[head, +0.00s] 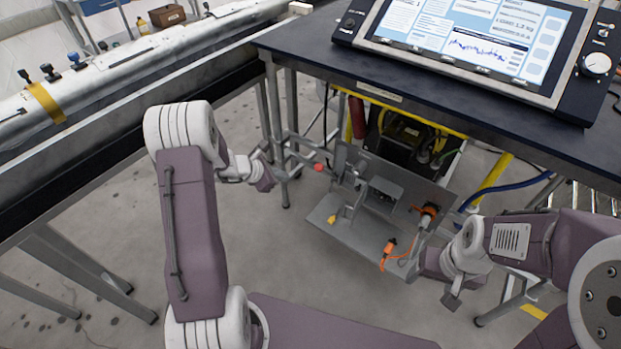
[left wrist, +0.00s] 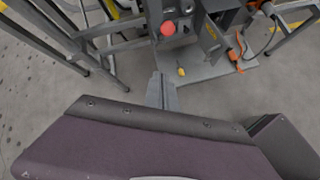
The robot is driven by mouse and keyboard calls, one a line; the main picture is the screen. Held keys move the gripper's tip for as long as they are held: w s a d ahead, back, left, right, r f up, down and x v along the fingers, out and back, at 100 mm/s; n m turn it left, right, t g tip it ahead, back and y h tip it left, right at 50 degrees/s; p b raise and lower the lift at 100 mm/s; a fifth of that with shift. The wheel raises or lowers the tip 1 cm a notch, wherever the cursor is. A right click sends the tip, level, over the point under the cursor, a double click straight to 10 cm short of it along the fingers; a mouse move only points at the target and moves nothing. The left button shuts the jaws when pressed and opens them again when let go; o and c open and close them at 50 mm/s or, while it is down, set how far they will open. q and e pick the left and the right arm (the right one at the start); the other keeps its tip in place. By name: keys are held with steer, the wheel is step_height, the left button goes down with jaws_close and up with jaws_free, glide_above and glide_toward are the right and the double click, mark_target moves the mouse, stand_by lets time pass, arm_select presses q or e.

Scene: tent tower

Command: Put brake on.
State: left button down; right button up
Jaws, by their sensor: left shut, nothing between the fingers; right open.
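A lever with a round red knob (head: 319,167) sticks out at the left of a grey metal unit under the dark table. In the left wrist view the red knob (left wrist: 168,28) is at the top, beyond my fingertips. My left gripper (head: 268,182) is shut and empty, to the left of the knob with a gap between them. Its closed fingers (left wrist: 162,84) point towards the unit in the left wrist view. My right gripper (head: 425,264) is open, low at the right near the unit's orange fittings; its fingertips are hard to make out.
The grey unit (head: 350,226) has a small yellow piece (head: 332,219) and an orange-handled connector (head: 388,254) at its front. A dark table (head: 300,42) with a screen stands above it. Table legs stand close to my left gripper. A long silver tube (head: 130,68) lies at the left.

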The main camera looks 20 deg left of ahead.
arm_select(q)
steer(key=w+d+f+b, duration=0.1)
steer(key=w+d+f, duration=0.4)
steer(key=w, duration=0.3)
steer(key=shift+w+d+f, duration=0.2)
steer(key=shift+w+d, duration=0.15)
steer(key=shift+d, duration=0.2)
arm_select(e)
steer(key=shift+w+f, duration=0.2)
steer(key=shift+f, duration=0.65)
